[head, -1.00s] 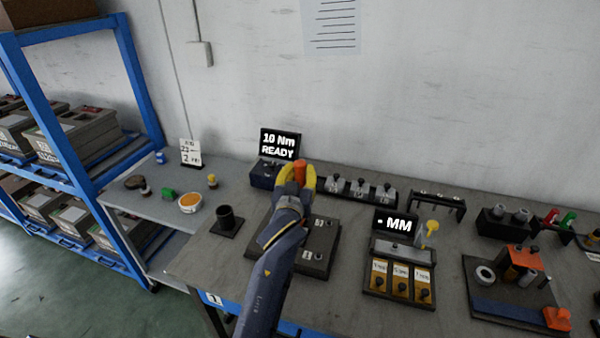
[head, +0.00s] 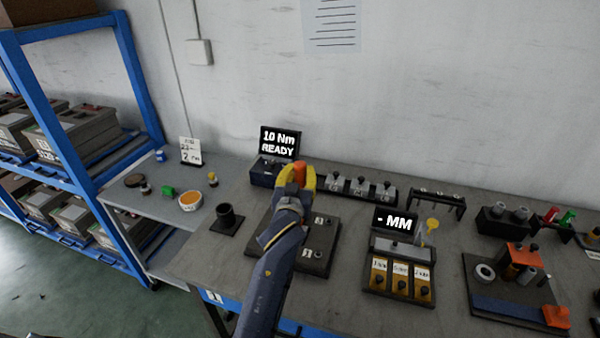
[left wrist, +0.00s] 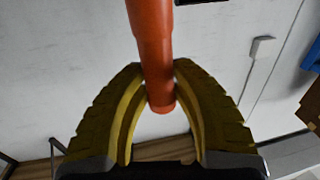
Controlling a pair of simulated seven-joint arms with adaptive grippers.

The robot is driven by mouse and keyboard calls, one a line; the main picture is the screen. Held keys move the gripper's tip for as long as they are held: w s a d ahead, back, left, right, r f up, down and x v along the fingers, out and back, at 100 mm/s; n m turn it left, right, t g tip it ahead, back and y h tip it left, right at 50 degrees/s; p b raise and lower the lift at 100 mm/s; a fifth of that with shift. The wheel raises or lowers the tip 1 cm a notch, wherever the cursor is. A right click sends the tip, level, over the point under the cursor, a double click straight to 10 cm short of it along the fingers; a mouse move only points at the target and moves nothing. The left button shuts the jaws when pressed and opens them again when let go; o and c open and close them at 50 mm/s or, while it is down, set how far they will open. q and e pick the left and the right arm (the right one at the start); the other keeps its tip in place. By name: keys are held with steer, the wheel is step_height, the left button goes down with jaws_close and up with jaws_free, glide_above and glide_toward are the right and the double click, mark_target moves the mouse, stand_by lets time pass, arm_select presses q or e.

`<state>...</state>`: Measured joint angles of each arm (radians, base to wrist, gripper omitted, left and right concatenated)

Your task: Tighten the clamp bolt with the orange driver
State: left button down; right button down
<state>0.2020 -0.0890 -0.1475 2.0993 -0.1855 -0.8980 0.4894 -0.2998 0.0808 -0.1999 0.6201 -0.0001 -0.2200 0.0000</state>
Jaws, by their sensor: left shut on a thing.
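My left gripper (head: 297,180) is shut on the orange driver (head: 299,170) and holds it above the bench, in front of the small display. In the left wrist view, the two yellow fingers (left wrist: 161,95) close around the orange shaft of the driver (left wrist: 153,45), whose rounded end shows between them. The dark fixture plate (head: 318,245) with numbered labels lies under and to the right of my left forearm, which hides part of it. I cannot make out which part is the clamp bolt. My right gripper is not in view.
A display reading "10 Nm READY" (head: 279,142) stands behind the gripper. A row of small clamps (head: 360,190) lies to its right. A box with a "- MM" screen (head: 395,222) and a dark cup (head: 226,214) stand on either side. The bench front left (head: 205,262) is clear.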

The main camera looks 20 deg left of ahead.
mark_target(300, 163)
arm_select(q)
steer(key=shift+f, duration=0.95)
stand_by(1.6)
steer(key=shift+r, duration=0.1)
steer(key=shift+r, duration=2.6)
